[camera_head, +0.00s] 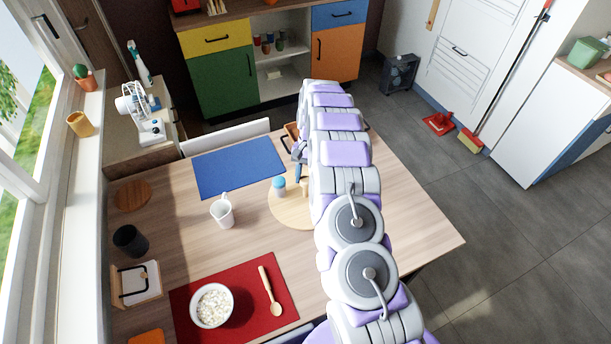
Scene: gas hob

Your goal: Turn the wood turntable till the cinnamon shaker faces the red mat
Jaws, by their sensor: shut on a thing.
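The round wood turntable (287,212) lies on the table, its right part hidden behind my arm. A small shaker with a light blue top (279,186) stands on its far left part; I cannot read whether it is the cinnamon one. A short wooden peg (305,188) stands up from the turntable beside my arm. My gripper (300,174) is partly hidden by my arm and reaches down at the far side of the turntable, shut at the peg. The red mat (238,324) lies at the near left of the table. Any other shaker is hidden.
A white mug (223,211) stands just left of the turntable. A blue mat (239,167) lies behind it. A bowl (212,306) and a wooden spoon (270,291) rest on the red mat. A dark cup (130,241) stands at the left. The table's right side is clear.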

